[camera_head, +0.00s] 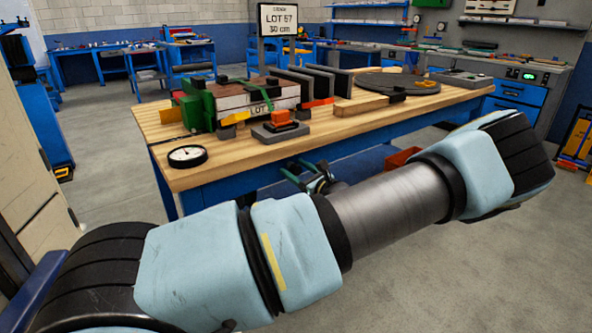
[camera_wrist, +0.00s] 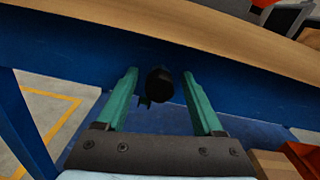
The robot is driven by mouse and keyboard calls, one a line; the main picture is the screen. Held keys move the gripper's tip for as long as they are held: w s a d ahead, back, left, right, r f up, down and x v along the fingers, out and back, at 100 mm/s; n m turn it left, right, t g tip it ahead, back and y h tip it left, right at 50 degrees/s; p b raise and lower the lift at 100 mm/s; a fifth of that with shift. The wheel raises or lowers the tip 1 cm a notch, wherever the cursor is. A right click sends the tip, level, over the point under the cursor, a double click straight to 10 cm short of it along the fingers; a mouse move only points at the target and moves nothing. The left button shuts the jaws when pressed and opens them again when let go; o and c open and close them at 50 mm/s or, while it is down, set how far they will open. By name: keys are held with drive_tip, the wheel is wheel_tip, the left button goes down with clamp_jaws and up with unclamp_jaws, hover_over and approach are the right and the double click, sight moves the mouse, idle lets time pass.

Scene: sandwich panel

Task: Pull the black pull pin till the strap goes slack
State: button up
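A round black knob (camera_wrist: 159,84), which looks like the black pull pin, stands out from the blue front panel under the table's edge. A small dark piece hangs beside its lower left. My gripper (camera_wrist: 158,74) has its two green fingers spread, one on each side of the knob with a gap to both. It is open and empty. In the head view, my gripper (camera_head: 296,170) is low at the table's front side, where I cannot make out the knob.
The wooden worktop (camera_head: 225,165) overhangs the blue panel above my gripper. On it stand a dial gauge (camera_head: 187,156), a green clamp (camera_head: 196,106), a panel stack, and an orange-topped block (camera_head: 281,121). A red bin (camera_head: 402,158) sits below. Floor in front is clear.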

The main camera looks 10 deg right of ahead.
clamp_jaws()
idle(0.3)
